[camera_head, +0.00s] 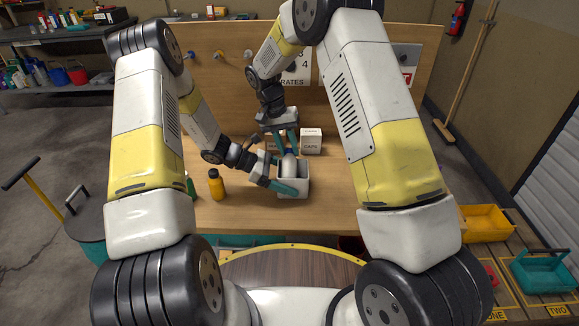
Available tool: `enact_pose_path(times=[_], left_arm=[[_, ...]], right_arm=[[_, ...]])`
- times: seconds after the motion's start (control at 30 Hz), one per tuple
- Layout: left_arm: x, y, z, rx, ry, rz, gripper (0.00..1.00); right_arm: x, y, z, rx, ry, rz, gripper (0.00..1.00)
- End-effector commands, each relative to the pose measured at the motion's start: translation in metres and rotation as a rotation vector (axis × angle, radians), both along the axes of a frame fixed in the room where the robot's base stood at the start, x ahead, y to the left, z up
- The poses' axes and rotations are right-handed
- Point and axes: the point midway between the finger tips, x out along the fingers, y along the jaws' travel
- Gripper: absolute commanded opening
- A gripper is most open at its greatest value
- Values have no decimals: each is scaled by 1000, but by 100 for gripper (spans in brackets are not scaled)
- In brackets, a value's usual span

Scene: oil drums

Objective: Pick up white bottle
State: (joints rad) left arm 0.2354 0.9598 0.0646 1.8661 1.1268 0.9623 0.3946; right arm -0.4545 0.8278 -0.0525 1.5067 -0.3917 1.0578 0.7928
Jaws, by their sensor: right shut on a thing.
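The white bottle (289,164) is small in view, at the white open box (304,186) on the wooden table; its lower part is hidden by the box. My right gripper (287,150) reaches down from above with its teal fingers shut on the bottle's upper part. My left gripper (287,187) comes in from the left, its teal finger at the front left of the white box. Only one of its fingers shows clearly, so I cannot tell whether it is open.
A yellow-orange bottle (216,185) with a dark cap stands left of the box. A carton marked CAPS (311,141) stands behind it. The wooden back board (225,100) rises at the table's far edge. Yellow (486,223) and teal (543,271) bins are at the right.

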Motion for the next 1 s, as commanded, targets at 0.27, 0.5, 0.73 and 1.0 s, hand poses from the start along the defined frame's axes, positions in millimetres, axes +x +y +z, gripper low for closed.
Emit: enact_pose_path(times=[0.27,0.5,0.73,1.0], left_arm=[[1,0,0,1,-1,3,64],[1,0,0,1,0,2,64],[1,0,0,0,0,2,64],[1,0,0,0,0,1,64]], right_arm=[[-1,1,9,-1,3,0,0],[-1,1,56,2,-1,-1,0],[2,-2,91,0,-2,3,0],[63,-59,79,6,-148,124,0]])
